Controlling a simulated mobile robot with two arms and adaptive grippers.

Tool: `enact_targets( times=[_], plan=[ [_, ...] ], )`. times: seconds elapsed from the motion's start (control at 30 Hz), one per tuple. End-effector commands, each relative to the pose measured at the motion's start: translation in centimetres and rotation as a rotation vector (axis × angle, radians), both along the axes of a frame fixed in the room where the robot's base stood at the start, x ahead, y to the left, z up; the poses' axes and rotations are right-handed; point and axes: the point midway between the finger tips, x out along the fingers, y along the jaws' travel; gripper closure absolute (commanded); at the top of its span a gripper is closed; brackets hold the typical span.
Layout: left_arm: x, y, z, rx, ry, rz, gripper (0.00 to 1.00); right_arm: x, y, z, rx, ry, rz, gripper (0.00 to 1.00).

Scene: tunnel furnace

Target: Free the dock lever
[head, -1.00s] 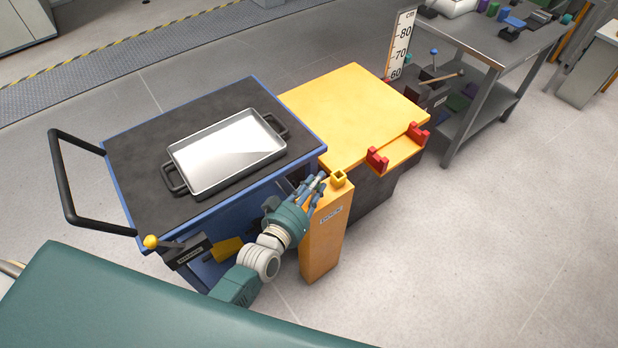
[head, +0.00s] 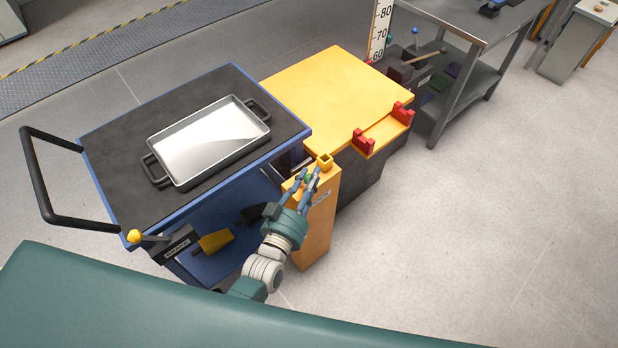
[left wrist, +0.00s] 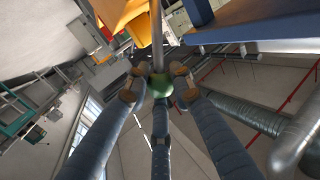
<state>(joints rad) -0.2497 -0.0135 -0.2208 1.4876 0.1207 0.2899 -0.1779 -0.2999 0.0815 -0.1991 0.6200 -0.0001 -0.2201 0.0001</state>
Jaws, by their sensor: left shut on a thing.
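The orange dock post (head: 316,232) stands at the front of the yellow table, with a small yellow square socket (head: 325,160) on its top. My left gripper (head: 309,181) is beside the upper part of the post, its fingers closed round a green knob (head: 308,178). In the left wrist view the fingers (left wrist: 160,85) surround the green knob (left wrist: 186,98), and a grey lever rod (left wrist: 157,30) runs up from it. The fingers hide part of the knob and the lever in the head view. My right gripper is in neither view.
A blue cart (head: 92,178) with a black top carries a metal tray (head: 205,140) and stands against the yellow table (head: 335,90). A yellow-knobbed lever (head: 134,237) is at its front left. Red brackets (head: 364,141) sit on the table edge. The floor to the right is clear.

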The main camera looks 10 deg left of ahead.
Motion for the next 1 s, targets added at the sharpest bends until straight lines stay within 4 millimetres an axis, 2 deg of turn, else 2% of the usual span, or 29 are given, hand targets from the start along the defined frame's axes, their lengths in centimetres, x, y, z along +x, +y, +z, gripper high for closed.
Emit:
enact_targets(
  times=[0.03,0.23,0.27,0.33,0.6,0.73,0.87,1.0],
  plan=[
    [-0.4,-0.1,-0.9,0.0,0.021,-0.003,1.0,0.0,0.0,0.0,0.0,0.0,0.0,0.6],
    [-0.4,-0.1,-0.9,0.0,0.021,-0.004,1.0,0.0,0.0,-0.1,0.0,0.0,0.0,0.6],
    [-0.4,-0.1,-1.0,0.001,0.021,-0.004,0.71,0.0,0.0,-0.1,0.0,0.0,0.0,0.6],
    [-0.4,-0.1,-0.9,0.0,0.02,-0.003,0.58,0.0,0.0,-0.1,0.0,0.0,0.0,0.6],
    [-0.2,0.0,-0.5,0.001,0.01,-0.002,0.58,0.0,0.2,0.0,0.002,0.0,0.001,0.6],
    [-1.0,0.1,-0.4,0.001,0.009,-0.001,0.58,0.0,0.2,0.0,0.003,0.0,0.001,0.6],
    [-3.1,0.5,-0.4,0.001,0.012,-0.002,0.58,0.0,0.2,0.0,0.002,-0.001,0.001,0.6],
    [-6.2,1.0,-0.3,0.001,0.014,-0.002,0.58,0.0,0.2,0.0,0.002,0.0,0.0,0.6]
  ],
)
